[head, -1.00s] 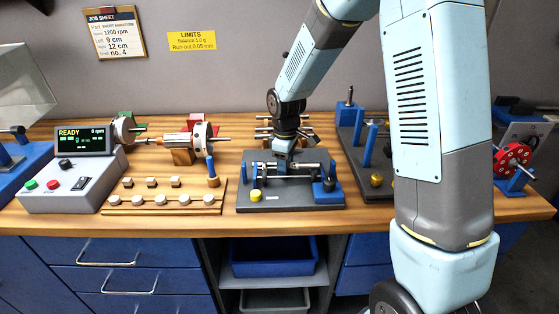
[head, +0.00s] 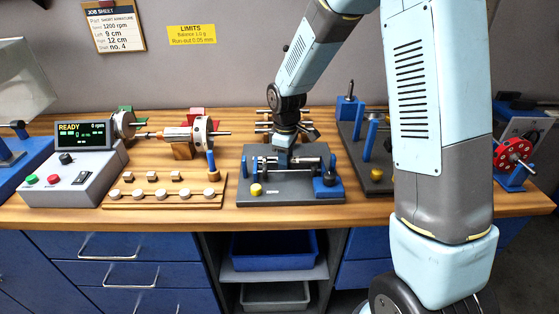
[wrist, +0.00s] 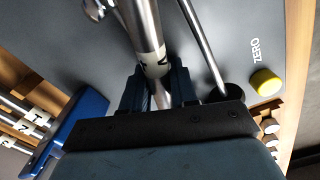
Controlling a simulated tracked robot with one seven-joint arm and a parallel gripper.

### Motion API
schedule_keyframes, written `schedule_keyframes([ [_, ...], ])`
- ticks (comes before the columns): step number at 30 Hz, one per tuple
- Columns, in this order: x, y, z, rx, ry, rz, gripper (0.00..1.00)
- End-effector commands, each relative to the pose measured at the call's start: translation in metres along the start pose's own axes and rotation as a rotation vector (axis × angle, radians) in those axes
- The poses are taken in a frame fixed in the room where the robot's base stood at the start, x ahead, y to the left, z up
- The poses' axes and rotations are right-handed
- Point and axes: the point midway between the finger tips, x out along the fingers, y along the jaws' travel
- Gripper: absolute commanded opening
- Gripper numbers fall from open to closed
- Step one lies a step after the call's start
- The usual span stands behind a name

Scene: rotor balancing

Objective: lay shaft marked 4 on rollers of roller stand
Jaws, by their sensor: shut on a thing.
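My gripper (head: 281,160) is shut on a metal shaft (wrist: 148,30), low over the dark grey plate of the roller stand (head: 300,198). The shaft has a white band with a dark mark just beyond my fingers; the mark is partly hidden, so I cannot read it surely. In the head view the shaft lies level, left to right across the stand. The rollers are mostly hidden by my gripper and the shaft. I cannot tell whether the shaft touches them. A thinner metal rod (wrist: 204,45) runs beside it in the wrist view.
The stand carries a yellow ZERO button (head: 256,190) and a blue block (head: 326,187). Several banded shafts (wrist: 20,125) lie behind it. A wooden weight rack (head: 215,202) is to the left; a darker stand with blue posts (head: 367,143) is close on the right.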

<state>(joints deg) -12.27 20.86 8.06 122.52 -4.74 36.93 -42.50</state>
Motion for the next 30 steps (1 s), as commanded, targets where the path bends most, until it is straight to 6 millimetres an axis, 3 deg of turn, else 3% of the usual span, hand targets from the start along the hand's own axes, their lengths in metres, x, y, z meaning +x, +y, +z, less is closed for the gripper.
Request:
schedule_keyframes([
  [30,-0.06,0.001,0.0,0.0,0.001,0.002,0.0],
])
